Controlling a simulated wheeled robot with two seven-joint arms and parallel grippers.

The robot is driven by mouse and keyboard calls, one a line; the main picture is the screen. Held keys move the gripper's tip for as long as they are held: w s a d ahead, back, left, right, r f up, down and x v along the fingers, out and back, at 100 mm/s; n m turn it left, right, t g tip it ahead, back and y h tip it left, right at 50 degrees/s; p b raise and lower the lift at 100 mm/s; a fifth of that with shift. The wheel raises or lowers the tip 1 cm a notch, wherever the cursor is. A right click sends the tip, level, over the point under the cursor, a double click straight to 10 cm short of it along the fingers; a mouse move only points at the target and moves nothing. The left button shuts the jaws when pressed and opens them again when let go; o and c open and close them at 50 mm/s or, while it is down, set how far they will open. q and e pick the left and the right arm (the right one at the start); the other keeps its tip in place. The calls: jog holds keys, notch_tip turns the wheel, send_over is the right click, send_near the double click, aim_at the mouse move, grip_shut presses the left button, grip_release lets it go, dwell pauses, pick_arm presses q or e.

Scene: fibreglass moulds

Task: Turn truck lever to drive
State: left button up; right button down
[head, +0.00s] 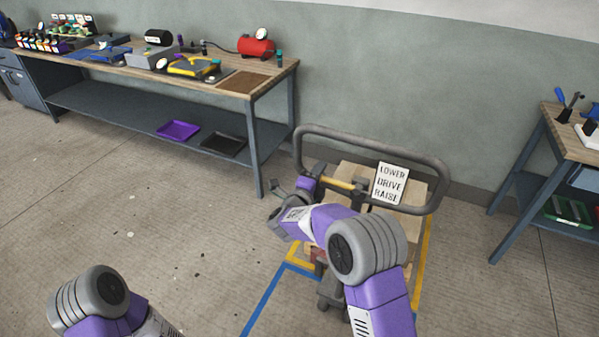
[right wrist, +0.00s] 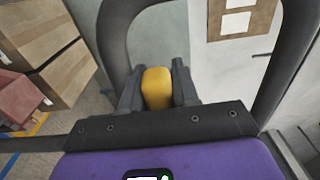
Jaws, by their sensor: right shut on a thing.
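The pallet truck has a grey loop handle (head: 447,170) and a sign (head: 389,184) reading LOWER, DRIVE, RAISE. Its yellow lever (head: 341,184) points left from near the sign, roughly level with the word DRIVE. My right gripper (head: 323,180) is at the lever's left end. In the right wrist view, the fingers of my right gripper (right wrist: 158,90) lie on both sides of the yellow lever grip (right wrist: 157,88) and are shut on it. The lever's pivot is partly hidden. Only part of my left arm shows in the head view; its gripper is out of frame.
The loop handle arches around the lever and my right gripper. A workbench (head: 290,66) with tools stands at the back left, and another bench (head: 578,150) at the right. Cardboard boxes (right wrist: 62,75) show in the right wrist view. Floor at left is open.

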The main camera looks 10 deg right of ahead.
jog(key=c, duration=0.9)
grip_release()
jog(key=shift+a+f, duration=0.1)
jog(key=shift+f, duration=0.05)
